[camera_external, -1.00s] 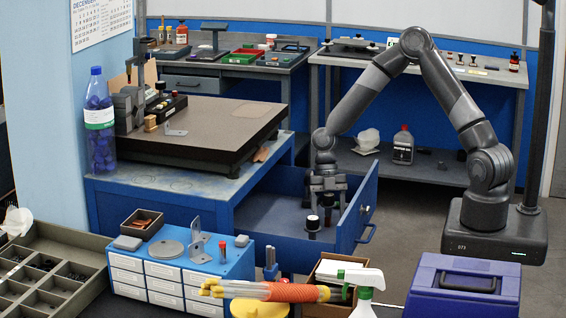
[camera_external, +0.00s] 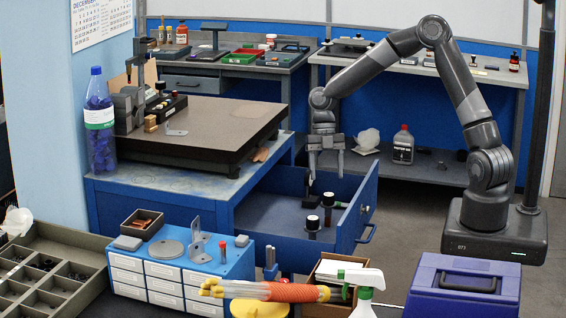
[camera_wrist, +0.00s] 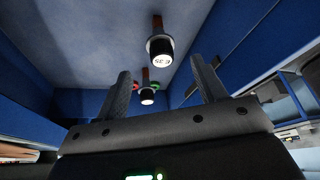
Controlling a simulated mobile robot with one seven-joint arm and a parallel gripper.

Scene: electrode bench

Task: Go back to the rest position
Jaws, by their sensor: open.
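My gripper (camera_external: 326,163) is open and empty, pointing down above the open blue drawer (camera_external: 270,213). Two black cylindrical pieces with white tops stand in the drawer: a nearer one (camera_external: 313,224) and a farther one (camera_external: 328,204). In the wrist view my gripper (camera_wrist: 160,85) has its two fingers spread apart. There a larger piece with a marked white face (camera_wrist: 160,50) and a smaller one (camera_wrist: 147,96) show beyond the fingers, and neither is held.
The blue bench (camera_external: 160,192) carries a dark plate (camera_external: 220,118) left of the drawer. A blue cabinet (camera_external: 238,266), a spray bottle (camera_external: 366,290) and a blue case (camera_external: 463,287) stand in front. A grey bottle (camera_external: 403,146) is on the shelf behind.

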